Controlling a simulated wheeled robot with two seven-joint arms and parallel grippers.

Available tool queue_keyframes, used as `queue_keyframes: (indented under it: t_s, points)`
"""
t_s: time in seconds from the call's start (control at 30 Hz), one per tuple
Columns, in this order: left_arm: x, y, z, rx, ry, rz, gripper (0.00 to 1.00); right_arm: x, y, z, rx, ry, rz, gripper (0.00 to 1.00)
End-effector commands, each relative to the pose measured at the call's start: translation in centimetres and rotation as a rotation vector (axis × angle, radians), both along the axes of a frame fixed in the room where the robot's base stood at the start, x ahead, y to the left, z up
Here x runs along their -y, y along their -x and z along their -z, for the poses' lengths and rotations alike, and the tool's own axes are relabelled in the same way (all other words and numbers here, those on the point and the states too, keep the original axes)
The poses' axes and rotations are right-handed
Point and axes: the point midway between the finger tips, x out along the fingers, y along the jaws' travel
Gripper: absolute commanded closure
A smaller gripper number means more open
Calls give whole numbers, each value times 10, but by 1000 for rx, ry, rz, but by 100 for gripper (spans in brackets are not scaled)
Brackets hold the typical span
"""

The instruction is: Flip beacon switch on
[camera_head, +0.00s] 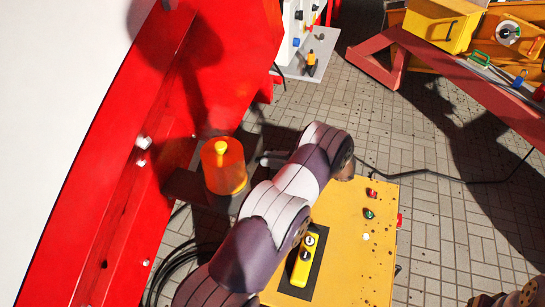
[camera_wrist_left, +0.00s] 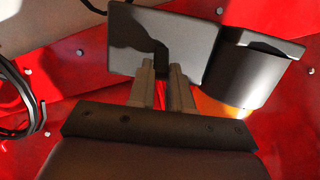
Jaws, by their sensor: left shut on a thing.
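The beacon (camera_head: 223,165) is a translucent orange cylinder with a yellow knob on top, in a dark mount beside the red machine wall. In the left wrist view its dark grey cup-shaped base (camera_wrist_left: 252,75) is right of my fingers, with an orange glow below it. My left gripper (camera_head: 266,160) is beside the beacon, mostly hidden by my arm. In the left wrist view my left gripper (camera_wrist_left: 163,77) is shut on a dark, narrow switch piece (camera_wrist_left: 161,60) in front of a grey plate (camera_wrist_left: 125,45). Whether the switch is on cannot be told.
A yellow panel (camera_head: 350,270) with a yellow two-button control box (camera_head: 304,260) lies below my left arm. The red machine wall (camera_head: 100,210) borders the left. Black cables (camera_head: 170,272) are coiled beside it. Tiled floor (camera_head: 440,130) is open at right.

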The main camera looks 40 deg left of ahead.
Motion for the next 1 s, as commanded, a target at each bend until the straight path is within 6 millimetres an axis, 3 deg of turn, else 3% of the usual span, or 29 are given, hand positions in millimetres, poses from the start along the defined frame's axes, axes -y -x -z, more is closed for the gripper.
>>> queue_keyframes:
  t_s: [0.13,0.17,0.23,0.57,0.67,1.0]
  points:
    - [0,-1,0,1,-3,0,100,0,0,1,-1,0,0,37]
    - [0,-1,0,1,-3,1,78,0,0,1,-1,0,0,37]
    - [0,-1,0,1,-3,1,55,0,0,1,-1,0,0,37]
    - [3,-2,0,1,-4,2,55,0,0,2,-1,0,0,37]
    - [18,-7,-2,3,-3,3,55,0,0,5,-1,0,0,37]
    - [100,-32,-16,3,-3,1,55,0,0,16,-1,0,0,37]
